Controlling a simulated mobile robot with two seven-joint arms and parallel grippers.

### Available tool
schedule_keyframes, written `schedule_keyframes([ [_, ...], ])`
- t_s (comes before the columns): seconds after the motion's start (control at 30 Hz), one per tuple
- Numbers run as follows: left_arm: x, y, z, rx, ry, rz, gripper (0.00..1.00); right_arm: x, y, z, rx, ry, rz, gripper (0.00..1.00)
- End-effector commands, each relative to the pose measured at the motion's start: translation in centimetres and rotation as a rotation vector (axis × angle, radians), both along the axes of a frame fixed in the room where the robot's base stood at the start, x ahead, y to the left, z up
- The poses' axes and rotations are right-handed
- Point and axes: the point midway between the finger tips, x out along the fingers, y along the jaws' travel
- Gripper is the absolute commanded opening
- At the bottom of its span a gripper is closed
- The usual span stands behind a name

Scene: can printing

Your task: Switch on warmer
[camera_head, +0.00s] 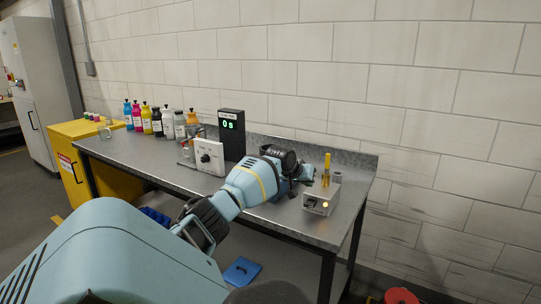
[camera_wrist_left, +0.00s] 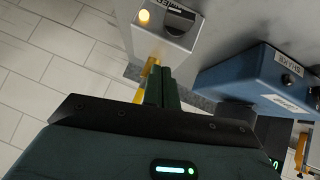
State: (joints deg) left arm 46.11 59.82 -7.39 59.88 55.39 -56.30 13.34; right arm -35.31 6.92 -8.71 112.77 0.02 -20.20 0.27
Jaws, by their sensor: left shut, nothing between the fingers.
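A small pale box (camera_head: 318,203), which looks like the warmer, stands near the right end of the grey bench. Its front has a dark switch and a glowing orange lamp (camera_head: 325,205). A yellow upright piece (camera_head: 326,171) rises behind or on it. In the left wrist view the box (camera_wrist_left: 142,42) is at the top, with its dark switch (camera_wrist_left: 180,20) and lit lamp (camera_wrist_left: 143,17). My left gripper (camera_wrist_left: 158,82) is shut and empty, its fingers pointing towards the box; contact cannot be told. In the head view its fingers are mostly hidden by my wrist. My right gripper is not in view.
A blue labelled box (camera_wrist_left: 255,75) lies close beside the fingers. A black display (camera_head: 231,134) reading 0s and a white control box (camera_head: 208,155) stand left on the bench. Several ink bottles (camera_head: 147,118) line the back. A tiled wall (camera_head: 400,110) rises behind.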

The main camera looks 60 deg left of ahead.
Motion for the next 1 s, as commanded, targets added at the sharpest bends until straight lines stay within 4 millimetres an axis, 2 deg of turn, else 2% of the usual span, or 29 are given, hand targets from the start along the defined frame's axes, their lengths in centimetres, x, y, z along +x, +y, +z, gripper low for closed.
schedule_keyframes([
  [0.13,-1.7,-0.4,1.2,0.006,0.006,-0.001,0.00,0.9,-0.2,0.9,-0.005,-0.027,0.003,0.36],
  [0.4,-4.3,-1.1,3.4,0.005,0.010,0.000,0.00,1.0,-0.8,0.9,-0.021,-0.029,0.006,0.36],
  [1.0,-8.7,-2.6,7.5,0.001,0.012,-0.001,0.00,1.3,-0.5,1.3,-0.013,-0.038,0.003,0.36],
])
